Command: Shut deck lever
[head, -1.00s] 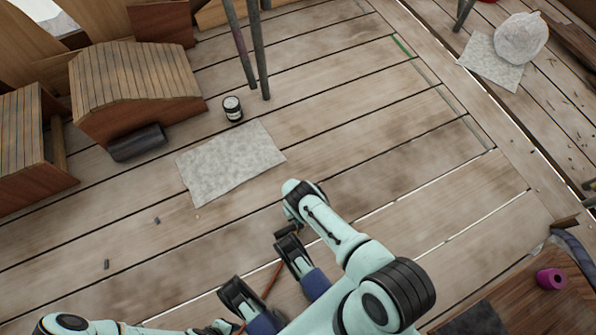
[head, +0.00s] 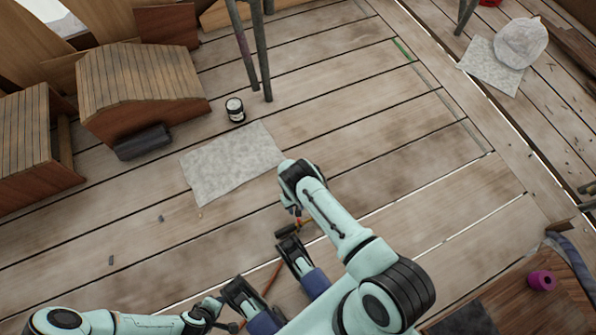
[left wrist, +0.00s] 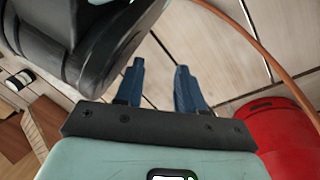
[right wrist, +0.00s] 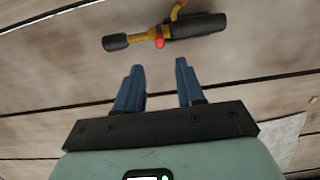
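A torch-like tool with a black grip, a yellow body, a red knob and an orange lever-like part (right wrist: 178,30) lies on the deck in the right wrist view. In the head view the tool (head: 288,230) shows just below my right wrist, partly covered. My right gripper (right wrist: 156,68) is open and empty, its blue fingers pointing toward the tool, apart from it. My left gripper (left wrist: 160,66) is open and empty over the planks. An orange hose (left wrist: 252,50) and a red cylinder (left wrist: 288,142) are to its right. I cannot make out a separate deck lever.
Wooden roofed blocks (head: 140,85) stand at the left. Grey poles (head: 258,50) rise at the back. A purple spool (head: 541,281) sits at the lower right.

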